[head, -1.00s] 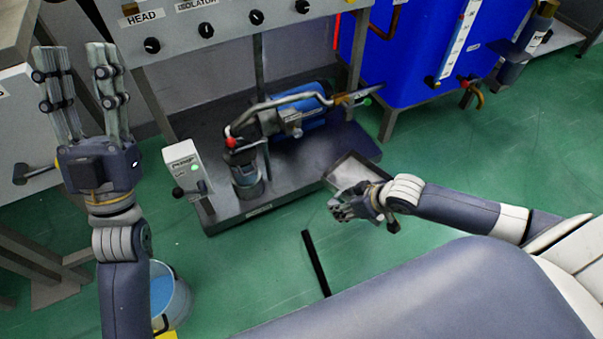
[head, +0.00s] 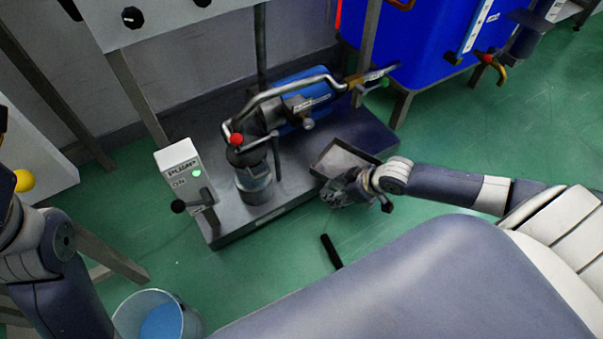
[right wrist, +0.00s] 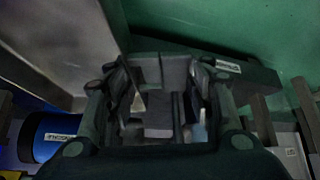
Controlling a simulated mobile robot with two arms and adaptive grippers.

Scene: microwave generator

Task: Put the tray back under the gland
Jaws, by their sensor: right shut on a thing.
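The tray (head: 347,155) is a shallow grey rectangular box with a dark rim. It is over the right front part of the pump's base plate, right of the pump; I cannot tell whether it touches the plate. My right gripper (head: 344,186) is shut on its near side. The right wrist view shows the gripper's fingers (right wrist: 160,95) in shadow. The pump has a blue motor (head: 305,97), a grey curved pipe and a red knob (head: 236,139). I cannot make out the gland clearly. My left arm is at the left edge, its fingers out of view.
A white pump switch box (head: 182,166) with a green light stands on the left of the base plate (head: 240,228). A bucket (head: 158,318) with blue contents is at lower left. A black bar (head: 331,252) lies on the green floor. A blue tank (head: 425,45) stands behind right.

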